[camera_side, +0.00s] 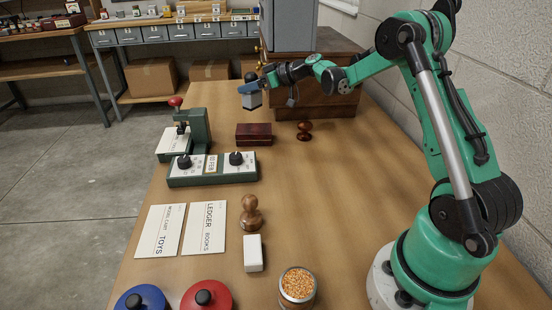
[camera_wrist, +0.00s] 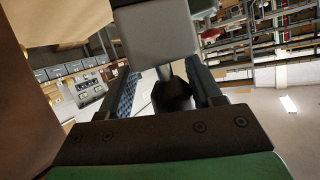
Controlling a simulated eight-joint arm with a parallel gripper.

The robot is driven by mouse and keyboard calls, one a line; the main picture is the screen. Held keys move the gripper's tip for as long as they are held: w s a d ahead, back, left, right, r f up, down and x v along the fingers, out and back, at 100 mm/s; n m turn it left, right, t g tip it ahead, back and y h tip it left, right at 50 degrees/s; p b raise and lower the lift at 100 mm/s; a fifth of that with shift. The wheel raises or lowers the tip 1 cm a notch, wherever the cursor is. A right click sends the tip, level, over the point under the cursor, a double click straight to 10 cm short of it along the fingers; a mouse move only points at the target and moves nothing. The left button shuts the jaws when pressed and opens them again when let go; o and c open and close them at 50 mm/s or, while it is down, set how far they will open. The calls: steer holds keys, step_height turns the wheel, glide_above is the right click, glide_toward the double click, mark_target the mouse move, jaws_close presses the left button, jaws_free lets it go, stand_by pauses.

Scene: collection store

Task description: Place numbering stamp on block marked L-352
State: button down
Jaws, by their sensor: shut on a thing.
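My gripper (camera_side: 256,87) is at the far end of the table, raised above the top, in front of the grey cabinet. It is shut on what looks like the numbering stamp, with a grey block-shaped body (camera_side: 251,100) hanging below the fingers. In the wrist view the stamp's grey body (camera_wrist: 158,38) shows beyond my gripper (camera_wrist: 164,82), with a thin stem and a dark knob between the fingers. I cannot read L-352 on anything. A dark red block-like box (camera_side: 254,139) lies on the table below and nearer the camera; no marking on it is legible.
A green press (camera_side: 199,128) with a red knob and a two-knob panel (camera_side: 212,179) stand at left. Two cards (camera_side: 206,228), a wooden stamp (camera_side: 251,214), a white block (camera_side: 253,254) and a jar (camera_side: 297,286) are nearer.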

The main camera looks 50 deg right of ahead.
mark_target(260, 106)
steer(key=shift+f, duration=3)
steer(key=shift+f, duration=0.15)
steer(key=shift+c, duration=0.8)
jaws_free()
